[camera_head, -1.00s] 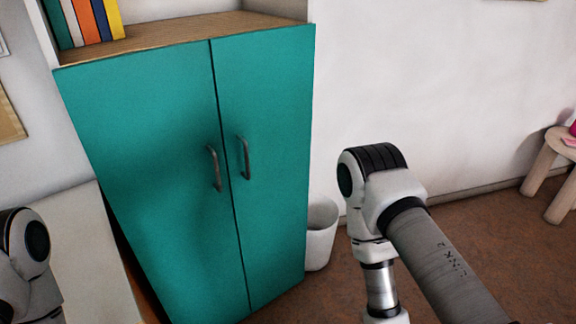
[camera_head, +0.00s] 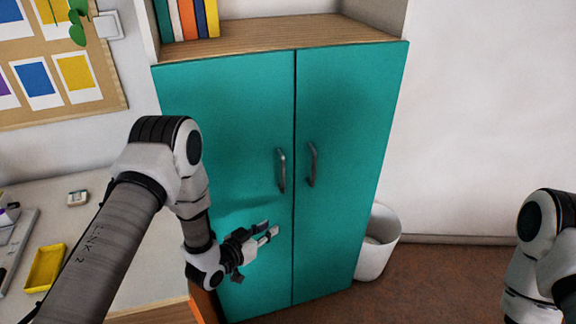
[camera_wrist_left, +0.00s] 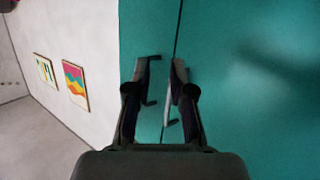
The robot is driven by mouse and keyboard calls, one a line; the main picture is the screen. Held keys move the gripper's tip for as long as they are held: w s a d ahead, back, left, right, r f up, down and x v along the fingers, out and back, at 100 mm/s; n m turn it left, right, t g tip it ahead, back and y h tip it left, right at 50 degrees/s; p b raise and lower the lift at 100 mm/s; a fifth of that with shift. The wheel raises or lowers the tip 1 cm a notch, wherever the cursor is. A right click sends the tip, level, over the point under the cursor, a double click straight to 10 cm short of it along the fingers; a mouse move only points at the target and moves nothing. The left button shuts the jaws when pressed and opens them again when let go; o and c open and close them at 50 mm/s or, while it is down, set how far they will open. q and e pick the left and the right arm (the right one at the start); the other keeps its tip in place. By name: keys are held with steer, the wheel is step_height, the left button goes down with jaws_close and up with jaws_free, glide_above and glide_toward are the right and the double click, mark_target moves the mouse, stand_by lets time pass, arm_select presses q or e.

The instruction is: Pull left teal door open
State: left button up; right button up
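The left teal door (camera_head: 230,115) of the cabinet is shut, its edge meeting the right teal door (camera_head: 350,130) at a narrow seam. Its grey bar handle (camera_head: 282,170) stands upright near the seam. My left gripper (camera_head: 270,232) is open and empty in front of the left door's lower part, below the handle and apart from it. In the left wrist view the open fingers (camera_wrist_left: 162,85) point at the teal doors near the seam; dark bar shapes by the fingers are hard to tell apart. My right gripper is out of view; only that arm shows at the right edge.
The right door's handle (camera_head: 312,165) stands close beside the left one. A desk (camera_head: 120,225) with a yellow tray (camera_head: 45,268) is at the left, near my left arm. A white bin (camera_head: 378,245) stands right of the cabinet. Books (camera_head: 187,18) stand on the shelf above.

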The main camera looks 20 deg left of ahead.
mark_target(282, 177)
arm_select(q)
steer(key=w+a+r+m+t+h+p, duration=0.1)
steer(key=w+a+r+t+p, duration=0.2)
steer(key=r, duration=0.7)
steer(key=x, duration=0.9)
steer(key=shift+w+d+f+p, duration=0.15)
steer(key=shift+d+p, duration=0.15)
steer(key=shift+d, duration=0.2)
jaws_close()
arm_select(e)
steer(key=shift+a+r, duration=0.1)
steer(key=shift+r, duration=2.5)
